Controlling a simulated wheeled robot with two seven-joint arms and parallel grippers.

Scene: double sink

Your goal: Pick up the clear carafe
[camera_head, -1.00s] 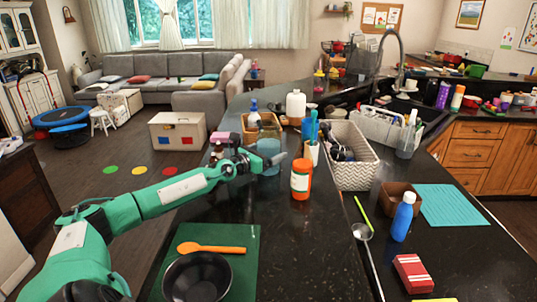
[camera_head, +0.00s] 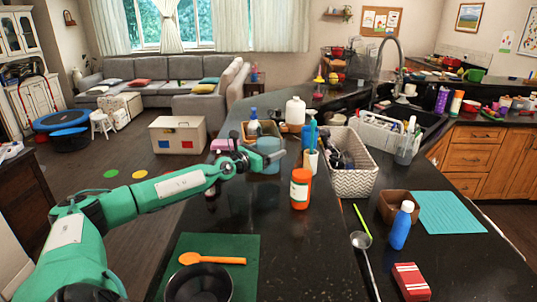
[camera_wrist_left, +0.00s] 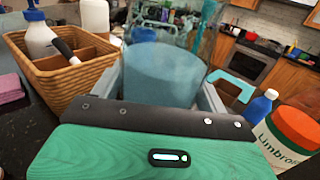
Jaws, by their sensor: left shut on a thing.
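The clear carafe (camera_head: 268,146) looks bluish and see-through, and stands upright near the far middle of the dark counter. My left gripper (camera_head: 268,160) reaches it from the left and is shut around its body. In the left wrist view the carafe (camera_wrist_left: 165,75) fills the space between the two fingers of my left gripper (camera_wrist_left: 163,92). Its base is hidden by the gripper, and I cannot tell for sure how far it is above the counter. My right gripper is not in view.
An orange-and-white supplement bottle (camera_head: 300,190) stands close to the right of the carafe. A wicker caddy (camera_head: 247,131) with bottles is just behind. A woven basket (camera_head: 352,180) is farther right.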

